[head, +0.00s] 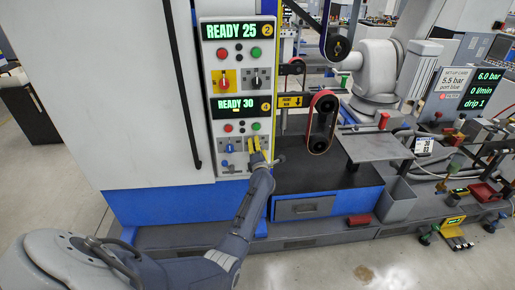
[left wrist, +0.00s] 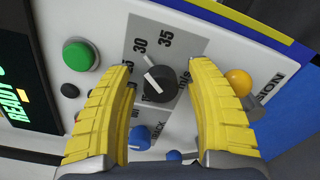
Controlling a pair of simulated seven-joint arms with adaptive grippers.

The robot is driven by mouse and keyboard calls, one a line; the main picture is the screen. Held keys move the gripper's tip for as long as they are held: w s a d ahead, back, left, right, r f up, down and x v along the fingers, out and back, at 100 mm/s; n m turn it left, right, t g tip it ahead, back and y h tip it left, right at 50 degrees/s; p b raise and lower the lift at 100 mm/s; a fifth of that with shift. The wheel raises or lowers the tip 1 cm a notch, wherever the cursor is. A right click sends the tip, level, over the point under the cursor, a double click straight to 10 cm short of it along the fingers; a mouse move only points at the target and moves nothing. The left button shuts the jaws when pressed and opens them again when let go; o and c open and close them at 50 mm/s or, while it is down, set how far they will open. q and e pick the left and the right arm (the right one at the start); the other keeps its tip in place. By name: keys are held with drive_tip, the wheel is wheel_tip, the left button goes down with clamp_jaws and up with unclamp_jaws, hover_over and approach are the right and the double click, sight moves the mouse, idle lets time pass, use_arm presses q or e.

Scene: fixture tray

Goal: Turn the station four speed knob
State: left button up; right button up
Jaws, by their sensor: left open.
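The station four panel (head: 215,128) is below the station two panel, and its display (head: 236,105) reads READY 30. The speed knob (left wrist: 162,82) is dark, on a grey dial plate with 30 and 35 marked. Its white pointer line points to the upper left, close to the 30 mark. My left gripper (head: 254,146) is at the right side of this panel. In the left wrist view its yellow fingers (left wrist: 160,75) are open, one on each side of the knob, with visible gaps. In the head view the fingers hide the knob. My right gripper is not in view.
A green button (left wrist: 80,55) is left of the fingers, and a yellow-orange round part (left wrist: 238,82) is close to the right finger. Blue controls (left wrist: 139,138) are below the dial. A belt guard (head: 321,120) and a grey platform (head: 375,147) stand right of the panel.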

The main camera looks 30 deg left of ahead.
use_arm(q)
drive_tip(key=shift+s, duration=0.1)
drive_tip(key=v, duration=1.2)
idle(0.4)
